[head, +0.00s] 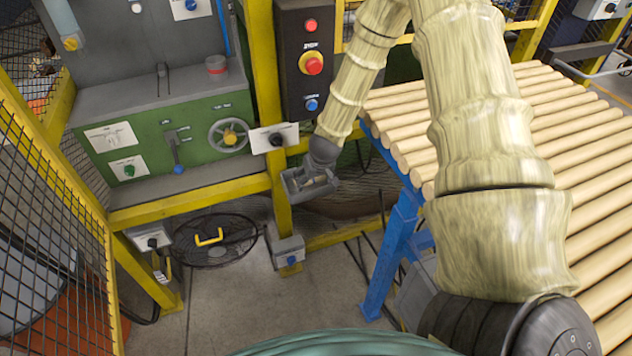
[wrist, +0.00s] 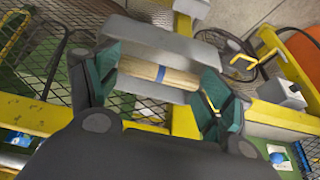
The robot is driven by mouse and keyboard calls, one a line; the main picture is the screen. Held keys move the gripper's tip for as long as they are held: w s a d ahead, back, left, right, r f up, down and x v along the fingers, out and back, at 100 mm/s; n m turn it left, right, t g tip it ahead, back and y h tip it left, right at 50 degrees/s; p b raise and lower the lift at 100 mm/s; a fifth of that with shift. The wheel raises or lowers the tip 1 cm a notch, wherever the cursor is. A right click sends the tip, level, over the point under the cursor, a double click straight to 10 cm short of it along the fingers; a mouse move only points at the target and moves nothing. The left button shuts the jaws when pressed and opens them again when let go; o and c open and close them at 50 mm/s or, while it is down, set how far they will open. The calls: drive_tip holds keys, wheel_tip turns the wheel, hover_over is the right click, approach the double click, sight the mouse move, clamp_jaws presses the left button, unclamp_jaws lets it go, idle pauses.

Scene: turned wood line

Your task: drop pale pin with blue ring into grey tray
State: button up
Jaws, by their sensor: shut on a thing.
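In the wrist view, the pale pin (wrist: 141,69) with a blue ring (wrist: 160,75) lies crosswise between the teal fingers of my gripper (wrist: 160,78). My gripper is shut on the pin, and the finger pads cover its ends. Grey walls of the grey tray (wrist: 165,38) show on both sides of the pin. In the head view, the small grey tray (head: 303,193) is directly under my gripper (head: 317,172), by the yellow post. The pin is over or inside it; I cannot tell whether it touches the bottom.
A yellow post (head: 263,95) and black control box (head: 306,60) stand close behind my arm. A roller conveyor (head: 590,140) on blue legs is to the right. A green machine panel (head: 190,135) is at left, with wire mesh fencing (head: 50,190) nearer.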

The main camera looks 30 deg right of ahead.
drive_tip(key=shift+w+d+f, duration=0.15)
drive_tip(key=shift+w, duration=0.5)
drive_tip(key=shift+w+d+f, duration=0.15)
drive_tip(key=shift+w, duration=0.45)
drive_tip(key=o, duration=0.7)
drive_tip(key=shift+v, duration=6)
drive_tip(key=shift+p+v, duration=3.25)
drive_tip(key=shift+v, duration=1.25)
